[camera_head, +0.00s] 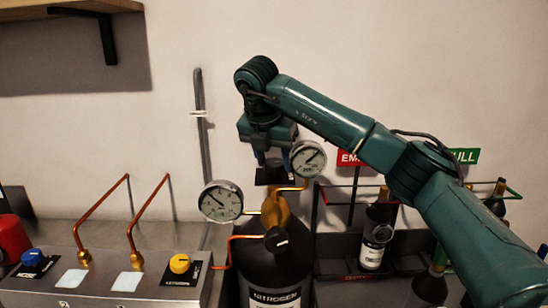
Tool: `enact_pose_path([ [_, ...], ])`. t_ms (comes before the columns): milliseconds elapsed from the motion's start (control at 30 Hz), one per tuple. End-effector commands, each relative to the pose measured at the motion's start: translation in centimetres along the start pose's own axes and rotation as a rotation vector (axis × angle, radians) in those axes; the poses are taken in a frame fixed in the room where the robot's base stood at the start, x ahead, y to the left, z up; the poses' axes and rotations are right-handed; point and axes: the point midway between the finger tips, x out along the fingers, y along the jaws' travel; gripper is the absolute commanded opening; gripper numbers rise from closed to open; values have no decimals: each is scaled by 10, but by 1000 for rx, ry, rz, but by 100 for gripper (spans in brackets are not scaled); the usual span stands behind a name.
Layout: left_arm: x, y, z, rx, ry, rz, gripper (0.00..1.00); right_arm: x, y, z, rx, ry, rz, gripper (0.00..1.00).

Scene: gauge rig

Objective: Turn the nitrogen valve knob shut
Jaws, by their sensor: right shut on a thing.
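The black nitrogen cylinder (274,277) stands at the bottom centre, its white lettering reading NITROGEN. Two white dial gauges flank the valve, the left gauge (221,202) lower and the right gauge (308,158) higher. My left gripper is out of view.
A metal panel (110,292) at the left carries a blue knob (32,257), a yellow knob (180,264) and two copper tubes. A black rack (338,245) at the right holds smaller bottles, partly behind my right arm.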

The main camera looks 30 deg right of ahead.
Motion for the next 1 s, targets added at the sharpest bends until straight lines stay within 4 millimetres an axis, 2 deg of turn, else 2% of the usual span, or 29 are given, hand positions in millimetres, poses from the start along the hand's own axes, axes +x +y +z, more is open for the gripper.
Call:
enact_pose_path([
  [300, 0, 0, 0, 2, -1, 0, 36, -1, 1, 1, 65, -1, -24, 24],
  [700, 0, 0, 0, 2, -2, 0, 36, -1, 0, 1, 70, -1, -26, 24],
  [733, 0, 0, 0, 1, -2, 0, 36, -1, 0, 1, 70, -1, -26, 49],
  [1000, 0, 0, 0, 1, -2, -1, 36, 0, 0, 0, 67, 0, -26, 69],
])
